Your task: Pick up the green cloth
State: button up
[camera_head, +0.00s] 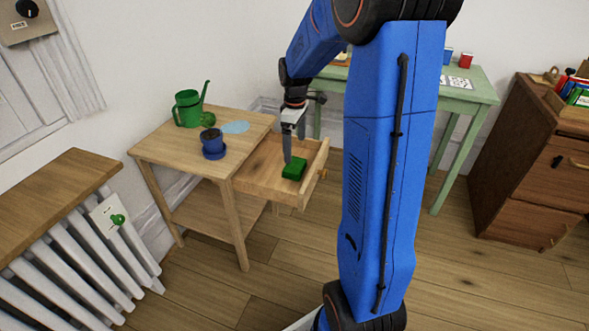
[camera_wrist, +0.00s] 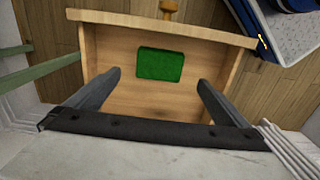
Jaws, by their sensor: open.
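The green cloth (camera_head: 294,168) is a small folded block lying in the open wooden drawer (camera_head: 262,178) of the side table. In the wrist view the cloth (camera_wrist: 160,65) lies flat on the drawer floor, nearer the front panel with the knob. My gripper (camera_head: 287,158) points down over the drawer, beside the cloth in the head view. In the wrist view my gripper (camera_wrist: 159,78) is open, its two fingers apart on either side of the cloth's width. Nothing is between the fingers' pads that I can see held. I cannot tell the exact height of the fingertips.
The side table (camera_head: 165,146) carries a green watering can (camera_head: 187,108), a blue pot on a saucer (camera_head: 212,143) and a light blue flat piece (camera_head: 235,127). A radiator (camera_head: 75,240) stands left, a green table (camera_head: 470,90) behind, a brown cabinet (camera_head: 520,170) right. The drawer walls surround the cloth.

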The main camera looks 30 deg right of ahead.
aim_at(295, 165)
jog(key=shift+f, duration=3.9)
jog(key=c, duration=1.2)
